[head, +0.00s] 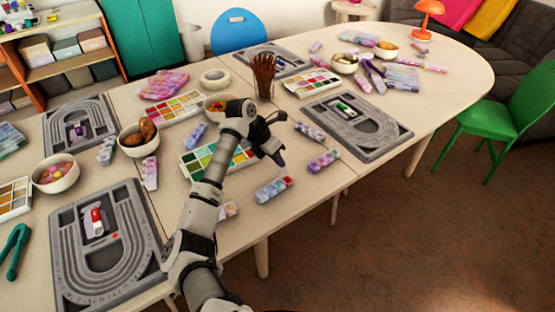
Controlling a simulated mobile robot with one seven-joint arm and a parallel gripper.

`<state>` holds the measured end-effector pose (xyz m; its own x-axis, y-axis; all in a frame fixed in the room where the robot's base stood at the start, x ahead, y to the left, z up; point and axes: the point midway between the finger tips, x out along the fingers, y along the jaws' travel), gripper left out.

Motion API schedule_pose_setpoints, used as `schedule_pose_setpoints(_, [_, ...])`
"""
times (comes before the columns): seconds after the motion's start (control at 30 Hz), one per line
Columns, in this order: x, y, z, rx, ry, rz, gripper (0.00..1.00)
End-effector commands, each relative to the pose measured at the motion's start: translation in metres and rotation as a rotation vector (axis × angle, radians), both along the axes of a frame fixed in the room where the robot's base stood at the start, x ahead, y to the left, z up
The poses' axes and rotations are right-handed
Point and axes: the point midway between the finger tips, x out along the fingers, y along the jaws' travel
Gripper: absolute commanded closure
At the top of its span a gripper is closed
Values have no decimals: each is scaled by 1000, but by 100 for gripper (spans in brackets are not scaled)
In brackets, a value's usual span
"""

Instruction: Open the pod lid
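My gripper (277,155) hangs over the table's front part, right of a paint box with green colours (192,164). It is small and dark here, and I cannot tell whether its fingers are apart. Several long segmented cases with pastel lids lie around it: one with blue and red (273,188), a purple one (323,161), and another (310,131). I cannot tell which thing is the pod, or whether any lid is open. Grey bead boards hold small items: red and white (96,221), green and white (346,110), purple (78,130).
The pale table (230,238) is crowded. A bowl of brown items (138,141), a bowl of pink items (55,174) and a brown jar (264,76) stand on it. A green chair (510,118) is at the right. The floor (430,240) in front is clear.

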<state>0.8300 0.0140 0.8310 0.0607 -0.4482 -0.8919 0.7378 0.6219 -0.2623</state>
Motion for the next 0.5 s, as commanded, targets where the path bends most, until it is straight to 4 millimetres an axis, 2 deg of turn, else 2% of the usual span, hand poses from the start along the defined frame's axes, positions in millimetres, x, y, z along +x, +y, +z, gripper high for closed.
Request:
schedule_pose_setpoints(0.3, [-9, -7, -3, 124, -147, -2, 100])
schedule_pose_setpoints(0.5, [-12, -10, 1, 154, -184, -2, 100])
